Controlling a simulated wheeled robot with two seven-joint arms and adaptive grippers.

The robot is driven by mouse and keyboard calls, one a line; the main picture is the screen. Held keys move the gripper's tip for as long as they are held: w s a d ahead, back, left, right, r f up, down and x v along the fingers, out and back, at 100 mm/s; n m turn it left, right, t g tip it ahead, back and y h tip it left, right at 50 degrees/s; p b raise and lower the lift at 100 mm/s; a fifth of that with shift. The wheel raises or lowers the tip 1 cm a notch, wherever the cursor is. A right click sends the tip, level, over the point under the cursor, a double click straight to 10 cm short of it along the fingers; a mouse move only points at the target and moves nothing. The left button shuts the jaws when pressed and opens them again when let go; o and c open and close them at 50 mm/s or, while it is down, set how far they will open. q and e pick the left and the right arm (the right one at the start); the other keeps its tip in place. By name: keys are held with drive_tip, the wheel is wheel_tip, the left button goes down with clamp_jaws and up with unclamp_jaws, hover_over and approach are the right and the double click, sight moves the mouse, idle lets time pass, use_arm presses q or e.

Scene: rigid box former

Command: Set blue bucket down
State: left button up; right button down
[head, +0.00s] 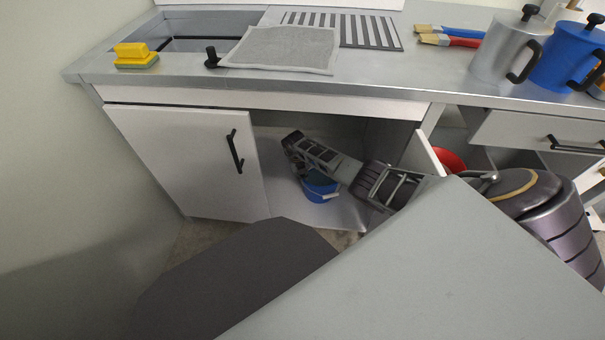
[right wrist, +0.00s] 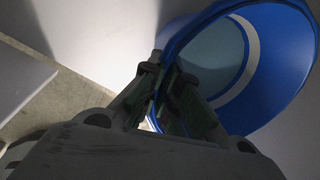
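The blue bucket (head: 321,190) is inside the open cabinet under the counter, low near the cabinet floor. My right gripper (head: 302,168) reaches into the cabinet from the right and is at the bucket's upper edge, partly covering it. I cannot tell whether the bucket's bottom touches the cabinet floor (head: 345,213). My left gripper is not in view.
A white cabinet door (head: 185,165) stands at the left of the opening. A red container (head: 449,159) is right of it. On the counter are a yellow sponge (head: 135,55), a grey cloth (head: 283,48), brushes (head: 450,36) and metal (head: 505,50) and blue (head: 567,55) jugs.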

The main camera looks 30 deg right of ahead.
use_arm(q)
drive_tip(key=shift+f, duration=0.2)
use_arm(e)
drive_tip(key=shift+w+d+f, duration=0.1)
drive_tip(key=shift+w, duration=0.05)
drive_tip(key=c, duration=2.1)
unclamp_jaws()
drive_tip(key=shift+f, duration=0.15)
drive_tip(key=o, duration=0.5)
drive_tip(key=shift+c, duration=0.2)
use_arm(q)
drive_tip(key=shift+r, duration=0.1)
use_arm(e)
drive_tip(key=shift+r, duration=0.2)
